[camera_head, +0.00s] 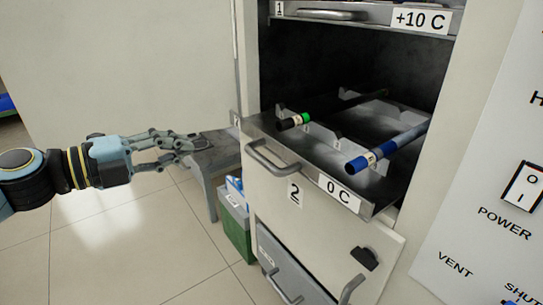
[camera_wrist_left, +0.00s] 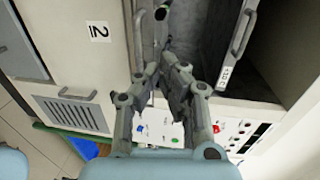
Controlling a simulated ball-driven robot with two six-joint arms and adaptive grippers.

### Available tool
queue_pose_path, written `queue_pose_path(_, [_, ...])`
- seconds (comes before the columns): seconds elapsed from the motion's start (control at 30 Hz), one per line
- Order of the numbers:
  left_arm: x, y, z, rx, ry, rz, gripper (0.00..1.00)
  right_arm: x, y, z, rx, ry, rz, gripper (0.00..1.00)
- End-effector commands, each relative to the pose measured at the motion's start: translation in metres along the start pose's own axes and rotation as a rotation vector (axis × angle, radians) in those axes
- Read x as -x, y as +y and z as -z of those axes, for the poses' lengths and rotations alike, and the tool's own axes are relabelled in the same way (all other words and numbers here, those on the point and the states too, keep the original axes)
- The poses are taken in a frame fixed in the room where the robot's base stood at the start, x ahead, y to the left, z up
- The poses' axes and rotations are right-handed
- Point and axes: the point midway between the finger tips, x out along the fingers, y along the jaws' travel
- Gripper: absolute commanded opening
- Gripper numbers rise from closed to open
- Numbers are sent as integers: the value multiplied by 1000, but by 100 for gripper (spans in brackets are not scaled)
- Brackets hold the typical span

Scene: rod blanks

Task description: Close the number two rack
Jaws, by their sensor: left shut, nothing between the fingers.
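The number two rack (camera_head: 270,157) is a metal drawer pulled out of the cabinet, with a bar handle (camera_head: 268,160) and labels "2" and "0 C" on its front. My left gripper (camera_head: 190,143) is shut and empty, in the air to the left of the rack front, apart from the handle. In the left wrist view, its fingers (camera_wrist_left: 165,72) point toward the cabinet and the "2" label shows upper left. My right gripper is not in view.
The "+10 C" rack (camera_head: 345,14) labelled 1 is above. A lower grey drawer (camera_head: 285,270) with a handle is below. A green box (camera_head: 235,225) stands on the floor beside the cabinet. A control panel (camera_head: 490,200) with a power switch is at right. The tiled floor at left is clear.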

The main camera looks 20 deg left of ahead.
Motion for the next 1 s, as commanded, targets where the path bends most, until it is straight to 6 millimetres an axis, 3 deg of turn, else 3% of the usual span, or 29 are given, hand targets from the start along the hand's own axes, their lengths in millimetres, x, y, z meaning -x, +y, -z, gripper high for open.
queue_pose_path(0.1, [13, 20, 7, 4, 14, -53, 0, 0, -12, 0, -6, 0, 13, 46])
queue_pose_path(0.27, [5, 25, 9, 9, 15, -56, 0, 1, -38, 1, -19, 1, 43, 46])
queue_pose_path(0.37, [-11, 25, 9, 12, 13, -54, 0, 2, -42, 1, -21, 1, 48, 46])
queue_pose_path(0.7, [-84, 30, 10, 12, 14, -56, 0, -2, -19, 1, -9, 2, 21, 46])
queue_pose_path(1.0, [-121, 34, 11, 10, 15, -60, 0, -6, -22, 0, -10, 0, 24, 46])
